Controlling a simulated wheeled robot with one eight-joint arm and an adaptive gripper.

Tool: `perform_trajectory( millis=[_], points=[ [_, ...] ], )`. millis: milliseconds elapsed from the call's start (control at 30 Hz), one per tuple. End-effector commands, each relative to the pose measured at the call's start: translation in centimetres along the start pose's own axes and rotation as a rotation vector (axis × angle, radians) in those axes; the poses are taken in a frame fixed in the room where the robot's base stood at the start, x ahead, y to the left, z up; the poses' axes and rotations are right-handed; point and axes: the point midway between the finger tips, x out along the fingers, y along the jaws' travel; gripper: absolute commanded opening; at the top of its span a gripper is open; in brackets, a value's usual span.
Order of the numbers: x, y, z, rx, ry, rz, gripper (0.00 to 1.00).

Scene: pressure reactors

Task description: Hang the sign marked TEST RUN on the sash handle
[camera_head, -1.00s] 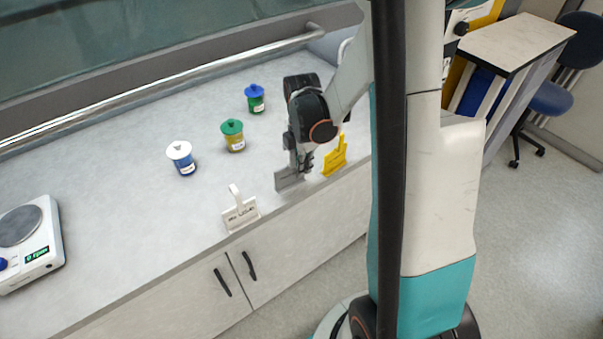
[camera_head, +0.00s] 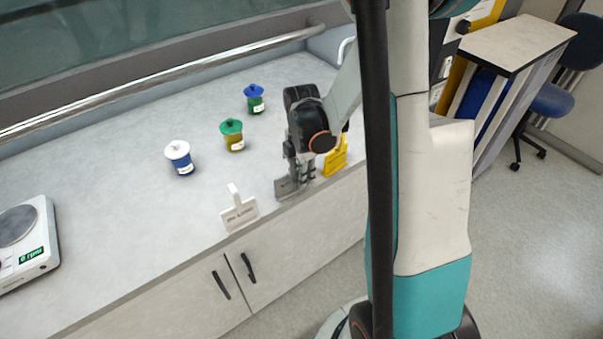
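Three signs with upright hooks stand along the front edge of the bench: a white one (camera_head: 239,215), a grey one (camera_head: 284,188) and a yellow one (camera_head: 337,160). The lettering is too small to read, so I cannot tell which says TEST RUN. My gripper (camera_head: 303,182) points down at the grey sign and hides its upper part. I cannot tell whether the fingers are open around it or shut on it. The sash handle (camera_head: 170,85) is a long silver bar along the lower edge of the glass sash, at the back of the bench and away from my gripper.
Three lidded jars stand mid-bench: white-lidded (camera_head: 180,158), green-lidded (camera_head: 232,135) and blue-lidded (camera_head: 255,99). A balance-like device (camera_head: 24,237) with a green display sits at the far left. Bare bench lies between the jars and the sash handle.

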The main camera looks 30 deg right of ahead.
Motion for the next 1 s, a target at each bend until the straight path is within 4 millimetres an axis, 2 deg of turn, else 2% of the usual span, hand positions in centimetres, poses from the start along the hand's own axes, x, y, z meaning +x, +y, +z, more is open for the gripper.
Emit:
perform_trajectory(
  millis=[200,500,600,1000],
  points=[
    [-0.4,0.0,0.0,0.000,0.000,0.000,0.26],
    [-5.5,0.2,0.3,0.000,0.000,0.000,0.26],
    [-6.6,0.3,0.3,0.000,0.000,0.000,0.26],
    [-7.8,0.3,0.1,0.016,-0.002,0.006,0.26]
  ],
)
